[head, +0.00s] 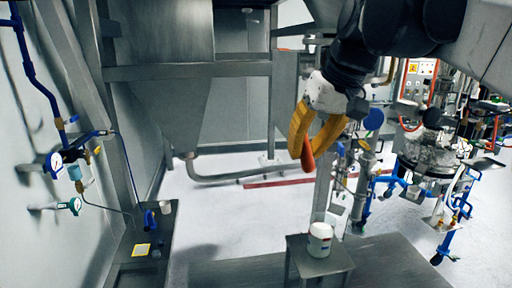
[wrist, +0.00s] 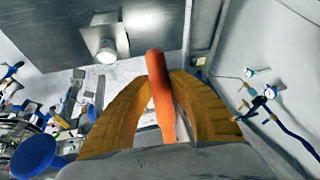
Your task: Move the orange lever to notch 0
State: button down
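The orange lever (wrist: 160,90) is a smooth rod that runs lengthwise between my two yellow fingers in the wrist view. In the head view only its red-orange end (head: 308,158) shows below the fingers. My gripper (head: 305,145) points downward in the head view; its curved fingers are drawn in on both sides of the lever. In the wrist view the fingertips of my gripper (wrist: 160,80) lie close against the lever's sides, with a wider gap toward the palm. The lever's mount, the notches and their numbers cannot be made out.
A grey metal hopper and frame (head: 185,72) stand behind my gripper. A small table (head: 318,262) with a white jar (head: 320,240) is below. Blue pipes and gauges (head: 55,160) line the left wall. A glass vessel rig (head: 430,160) stands at right. Open floor lies between.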

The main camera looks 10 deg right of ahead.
jog(key=s+r+g+p, duration=0.4)
jog(key=s+r+p, duration=0.1)
jog(key=r+p, duration=0.2)
jog(key=shift+r+g, duration=0.3)
jog(key=shift+r, duration=0.4)
jog(key=c, duration=1.2)
grip_release()
jog(key=r, duration=0.2)
jog(key=d+r, duration=0.1)
jog(key=r, duration=0.4)
jog(key=shift+w+d+r, duration=0.1)
jog(key=shift+d+r, duration=0.05)
jog(key=shift+r, duration=0.05)
